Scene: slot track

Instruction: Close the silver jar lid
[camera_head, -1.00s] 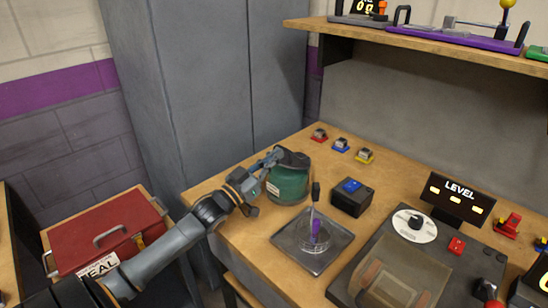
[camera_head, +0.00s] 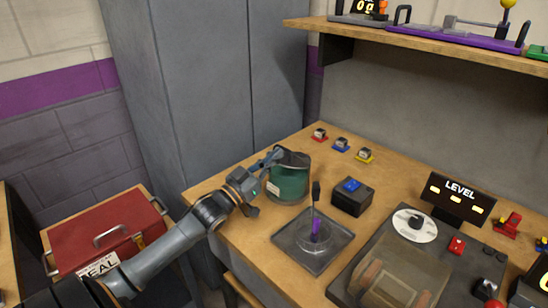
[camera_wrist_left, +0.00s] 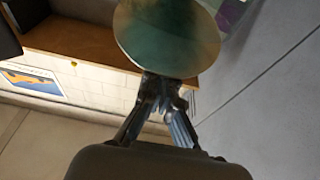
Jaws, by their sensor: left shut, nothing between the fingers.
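A green jar (camera_head: 287,186) with a pale label stands at the far left corner of the workbench. Its lid (camera_head: 294,159) sits at the jar's top and looks dark with a grey edge; I cannot tell whether it lies fully flat. My left gripper (camera_head: 277,155) is shut and empty, with its tips at the left side of the lid, seemingly touching it or very close. In the left wrist view the shut fingers (camera_wrist_left: 163,84) point at a round, greenish, glossy disc (camera_wrist_left: 168,38), either the lid or part of the jar. My right gripper is out of view.
A black box with a blue button (camera_head: 351,197) stands right of the jar. A square grey tray (camera_head: 291,243) holds a glass dish with a purple item. Three small coloured switches (camera_head: 341,145) line the back. A grey cabinet (camera_head: 200,110) stands behind the bench.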

